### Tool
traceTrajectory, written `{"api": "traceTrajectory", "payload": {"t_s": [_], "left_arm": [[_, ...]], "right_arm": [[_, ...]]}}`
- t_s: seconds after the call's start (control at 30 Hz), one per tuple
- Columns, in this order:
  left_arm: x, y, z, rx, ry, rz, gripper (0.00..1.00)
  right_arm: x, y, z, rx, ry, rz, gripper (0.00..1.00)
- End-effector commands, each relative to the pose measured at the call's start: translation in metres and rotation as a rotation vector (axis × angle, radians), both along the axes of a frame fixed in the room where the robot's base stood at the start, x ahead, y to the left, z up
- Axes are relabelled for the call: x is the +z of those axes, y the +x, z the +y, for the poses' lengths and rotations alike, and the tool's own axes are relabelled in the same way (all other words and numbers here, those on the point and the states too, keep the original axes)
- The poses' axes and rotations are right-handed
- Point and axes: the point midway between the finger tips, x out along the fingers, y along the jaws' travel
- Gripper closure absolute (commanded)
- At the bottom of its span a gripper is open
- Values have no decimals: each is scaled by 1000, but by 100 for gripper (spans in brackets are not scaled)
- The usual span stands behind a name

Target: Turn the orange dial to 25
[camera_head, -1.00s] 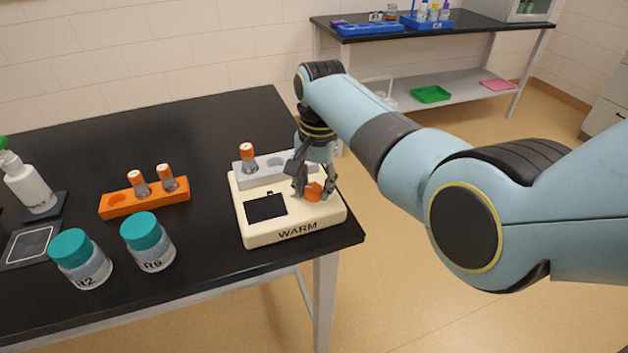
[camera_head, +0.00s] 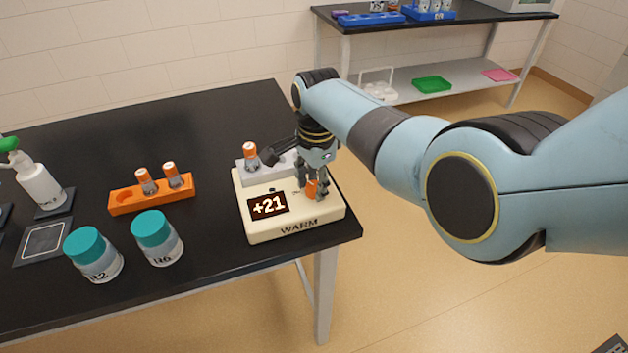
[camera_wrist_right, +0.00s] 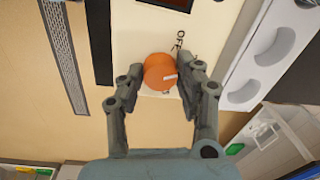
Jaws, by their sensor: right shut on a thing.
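The orange dial (camera_head: 313,188) sits on the front right of the cream WARM device (camera_head: 248,224) at the table's right corner. The device's display (camera_head: 268,205) is lit and reads +21. My right gripper (camera_head: 312,186) reaches down from above and is shut on the dial. In the right wrist view the dial (camera_wrist_right: 159,71) lies between the two fingertips (camera_wrist_right: 161,76), with a pale pointer mark on it and the letters OFF beside it. My left gripper is not in view.
An orange-capped vial (camera_head: 251,154) stands in the grey block at the device's back. An orange rack (camera_head: 125,205) with two vials and two teal-lidded jars (camera_head: 157,238) stand to the left. The table's right edge is close beside the device.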

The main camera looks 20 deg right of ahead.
Motion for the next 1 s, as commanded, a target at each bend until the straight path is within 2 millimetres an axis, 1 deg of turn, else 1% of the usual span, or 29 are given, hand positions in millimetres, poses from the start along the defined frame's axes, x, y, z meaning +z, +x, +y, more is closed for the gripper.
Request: {"api": "traceTrajectory", "payload": {"t_s": [0.47, 0.5, 0.67, 0.9, 1.0], "left_arm": [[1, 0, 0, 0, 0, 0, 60], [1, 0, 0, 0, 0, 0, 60], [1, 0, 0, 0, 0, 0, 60], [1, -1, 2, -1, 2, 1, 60], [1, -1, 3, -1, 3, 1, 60]], "right_arm": [[0, 1, 0, -16, -1, -2, 97], [0, 1, 0, -16, -1, -2, 62], [0, 1, 0, -16, -1, -2, 42], [0, 0, 0, -16, 0, -1, 42], [4, 1, 0, -15, 0, -1, 42]]}}
